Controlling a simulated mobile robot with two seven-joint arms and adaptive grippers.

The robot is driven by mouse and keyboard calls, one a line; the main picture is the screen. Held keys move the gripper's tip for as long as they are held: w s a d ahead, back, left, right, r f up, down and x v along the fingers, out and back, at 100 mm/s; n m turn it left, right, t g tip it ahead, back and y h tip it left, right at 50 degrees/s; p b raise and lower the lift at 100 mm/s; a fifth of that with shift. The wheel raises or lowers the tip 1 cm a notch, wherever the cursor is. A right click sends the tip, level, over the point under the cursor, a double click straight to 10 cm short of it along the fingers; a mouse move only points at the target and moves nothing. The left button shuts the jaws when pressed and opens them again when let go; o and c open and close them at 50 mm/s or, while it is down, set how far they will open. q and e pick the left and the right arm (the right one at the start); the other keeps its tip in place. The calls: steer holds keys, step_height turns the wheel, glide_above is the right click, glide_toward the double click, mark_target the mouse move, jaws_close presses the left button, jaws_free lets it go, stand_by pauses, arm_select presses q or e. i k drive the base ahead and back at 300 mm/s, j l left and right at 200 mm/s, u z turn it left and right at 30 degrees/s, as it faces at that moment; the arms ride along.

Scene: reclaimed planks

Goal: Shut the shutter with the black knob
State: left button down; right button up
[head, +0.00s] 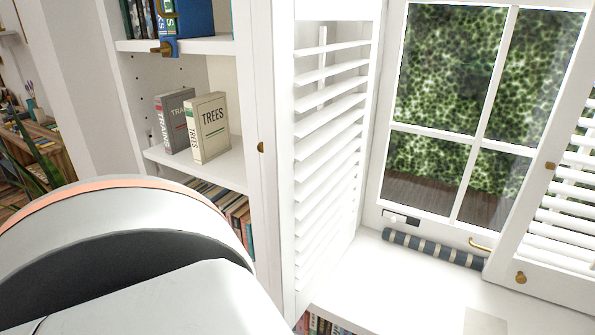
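A white louvred shutter (330,150) stands swung open at the left of the window (450,115), seen at a steep angle. A second white louvred shutter (570,210) is at the right edge, partly cut off, with a round brass-coloured knob (520,277) low on its frame. Another small brass-coloured knob (261,147) shows on the white upright left of the first shutter. I cannot make out a clearly black knob on either shutter. Neither of my grippers is in view; only a large white link of my own arm shows at lower left.
A white bookcase (245,80) with books stands left of the shutter. A striped roll (432,249) lies on the white sill (410,285) along the window's foot, with a brass window handle (480,244) near it. More books show below the sill. The sill's front is mostly clear.

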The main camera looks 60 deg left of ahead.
mark_target(312, 202)
steer(key=k+j+u, duration=0.15)
steer(key=j, duration=0.5)
steer(key=k+j+u, duration=0.15)
steer(key=j, duration=0.55)
steer(key=j+u, duration=0.1)
steer(key=j, duration=0.55)
steer(key=i+u, duration=0.1)
steer(key=u, duration=0.35)
